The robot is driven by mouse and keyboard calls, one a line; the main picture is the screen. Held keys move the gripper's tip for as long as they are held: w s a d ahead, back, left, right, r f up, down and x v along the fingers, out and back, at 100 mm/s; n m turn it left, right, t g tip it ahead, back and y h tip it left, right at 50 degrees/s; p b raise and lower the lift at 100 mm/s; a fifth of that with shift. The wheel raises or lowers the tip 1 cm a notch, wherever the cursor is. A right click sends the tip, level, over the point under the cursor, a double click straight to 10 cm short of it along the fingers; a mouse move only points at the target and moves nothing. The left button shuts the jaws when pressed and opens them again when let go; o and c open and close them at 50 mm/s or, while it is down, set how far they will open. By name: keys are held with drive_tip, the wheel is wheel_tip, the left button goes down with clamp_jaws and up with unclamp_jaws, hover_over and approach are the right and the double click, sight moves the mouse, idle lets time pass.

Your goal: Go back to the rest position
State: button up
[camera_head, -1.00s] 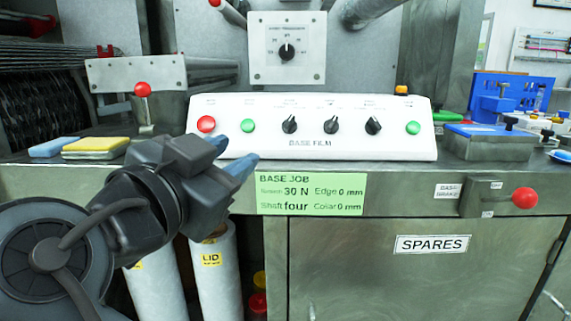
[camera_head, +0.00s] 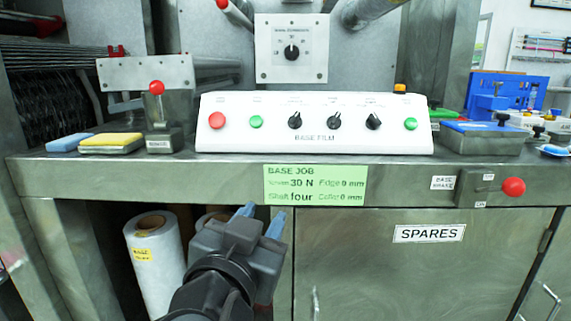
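My gripper (camera_head: 260,219) is in the lower middle of the head view, in front of the cabinet and below the bench edge. Its two blue-tipped fingers point up and away, with a gap between them and nothing seen in it. It is apart from the white BASE FILM control panel (camera_head: 315,140), which stands on the bench with red and green buttons and several black knobs. The green BASE JOB card (camera_head: 315,185) on the bench front is just above the fingertips.
The steel bench edge (camera_head: 130,165) runs across the view. White rolls (camera_head: 155,262) stand in the open bay at left, beside the SPARES cabinet (camera_head: 425,265). A red-knobbed base brake lever (camera_head: 513,187) sticks out at right. Yellow and blue sponges (camera_head: 112,143) lie on the bench.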

drive_tip(key=s+d+f+n+g+y, duration=0.1)
drive_tip(key=s+d+f+n+y, duration=0.2)
drive_tip(key=f, duration=0.4)
drive_tip(key=s+d+f+n, duration=0.1)
drive_tip(key=s+d+f, duration=0.2)
drive_tip(key=d+f, duration=0.3)
drive_tip(key=s+d+f+n+g+y, duration=0.1)
drive_tip(key=s+d+f+n+y, duration=0.15)
drive_tip(key=f, duration=0.45)
drive_tip(key=s+d+f, duration=0.1)
drive_tip(key=s+d, duration=0.2)
drive_tip(key=s, duration=0.4)
drive_tip(key=s+d+f+g, duration=0.1)
drive_tip(key=s+d+f, duration=0.1)
drive_tip(key=s+d, duration=0.35)
drive_tip(key=s+d+f, duration=0.1)
drive_tip(key=s, duration=0.7)
drive_tip(key=s+d+r+m+h, duration=0.1)
drive_tip(key=s+d+r, duration=0.15)
drive_tip(key=s, duration=0.25)
drive_tip(key=s+d+r+m+h, duration=0.1)
drive_tip(key=s+d+r, duration=0.1)
drive_tip(key=s+r, duration=0.3)
wheel_tip(320, 180, up, 24)
drive_tip(key=a+y+p, duration=0.1)
drive_tip(key=a+p, duration=0.1)
drive_tip(key=p, duration=2.4)
drive_tip(key=shift+s+n+t, duration=0.3)
drive_tip(key=shift+s+n, duration=0.05)
drive_tip(key=shift+n, duration=0.1)
